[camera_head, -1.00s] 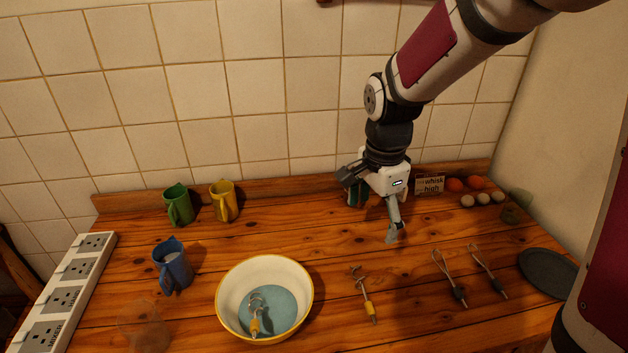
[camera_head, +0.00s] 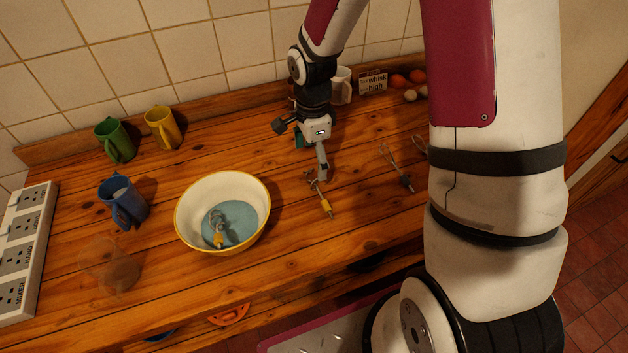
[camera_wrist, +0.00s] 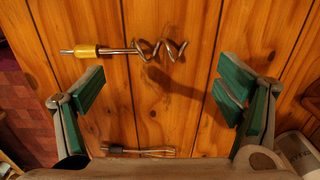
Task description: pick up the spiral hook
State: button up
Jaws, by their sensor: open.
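The spiral hook (camera_head: 324,200) lies on the wooden counter, right of the bowl, its yellow collar toward the front edge. The wrist view shows its metal coil (camera_wrist: 165,50) and yellow collar (camera_wrist: 84,51) lying across the planks. My gripper (camera_head: 322,172) is above the counter by the hook's coil end. In the wrist view, my gripper (camera_wrist: 160,88) has its green-padded fingers wide apart with nothing between them. The hook appears ahead of the fingers there, not between them. The exact height gap is hard to tell.
A cream bowl (camera_head: 184,229) holds another yellow-collared tool (camera_head: 219,238). A whisk (camera_head: 396,168) lies right of the hook and shows in the wrist view (camera_wrist: 140,151). Blue (camera_head: 122,203), green (camera_head: 116,142) and yellow (camera_head: 163,128) mugs stand left. A white mug (camera_head: 341,88) stands behind my arm.

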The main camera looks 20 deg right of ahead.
aim_at(315, 174)
jog(key=shift+d+f+p, duration=0.15)
jog(key=shift+f+p, duration=0.05)
jog(key=shift+f, duration=1.1)
jog(key=shift+d+f+p, duration=0.15)
jog(key=shift+f+p, duration=0.05)
jog(key=shift+f, duration=1.05)
jog(key=c, duration=0.9)
jog(key=shift+s, duration=0.1)
jog(key=shift+c, duration=0.2)
